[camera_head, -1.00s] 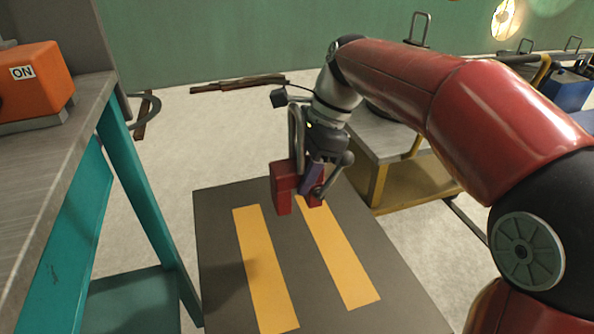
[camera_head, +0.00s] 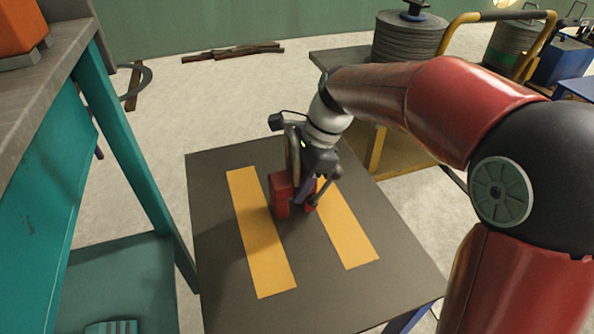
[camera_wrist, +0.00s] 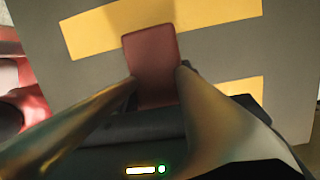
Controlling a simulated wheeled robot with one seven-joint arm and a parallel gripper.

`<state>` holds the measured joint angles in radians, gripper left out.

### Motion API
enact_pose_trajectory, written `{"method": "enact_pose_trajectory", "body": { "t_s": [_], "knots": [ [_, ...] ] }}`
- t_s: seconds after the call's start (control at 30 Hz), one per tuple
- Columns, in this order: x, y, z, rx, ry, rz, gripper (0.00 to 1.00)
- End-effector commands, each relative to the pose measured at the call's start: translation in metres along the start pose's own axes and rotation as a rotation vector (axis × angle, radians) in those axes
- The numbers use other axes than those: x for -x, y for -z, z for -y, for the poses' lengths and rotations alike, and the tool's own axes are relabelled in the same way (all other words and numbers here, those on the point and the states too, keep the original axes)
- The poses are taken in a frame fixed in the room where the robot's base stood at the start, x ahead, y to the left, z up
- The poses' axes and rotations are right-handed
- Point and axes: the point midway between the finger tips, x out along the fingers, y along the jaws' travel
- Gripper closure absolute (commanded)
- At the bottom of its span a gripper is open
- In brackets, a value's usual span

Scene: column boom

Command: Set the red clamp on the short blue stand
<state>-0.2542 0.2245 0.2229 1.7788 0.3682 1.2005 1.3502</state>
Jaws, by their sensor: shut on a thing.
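The red clamp (camera_head: 281,196) is held in my gripper (camera_head: 305,190), which is shut on it. In the wrist view the clamp (camera_wrist: 152,58) shows as a dull red block between the two fingers of my gripper (camera_wrist: 157,82). The clamp is over the dark grey top (camera_head: 215,188) of a low stand with two yellow stripes. A blue leg (camera_head: 408,318) shows under its near right corner. The clamp looks very close to the top, between the stripes; I cannot tell whether it touches.
A teal-legged bench (camera_head: 50,150) with a grey top stands at the left, with an orange box (camera_head: 18,28) on it. A yellow-framed cart (camera_head: 385,150) stands behind the stand, with a grey coil (camera_head: 408,38) above. Most of the stand's top is bare.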

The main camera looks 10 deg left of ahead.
Motion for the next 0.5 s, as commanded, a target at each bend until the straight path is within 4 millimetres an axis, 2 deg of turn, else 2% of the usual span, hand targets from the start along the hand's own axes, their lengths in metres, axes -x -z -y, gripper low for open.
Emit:
{"method": "enact_pose_trajectory", "body": {
  "t_s": [0.1, 0.47, 0.5],
  "knots": [
    [-0.006, 0.002, 0.0007, 0.002, 0.006, 0.001, 1.0],
    [-0.0083, 0.0028, 0.0007, 0.002, 0.005, 0.001, 1.0],
    [-0.0096, 0.0037, 0.0001, 0.001, 0.001, 0.0, 0.49]
  ]
}}
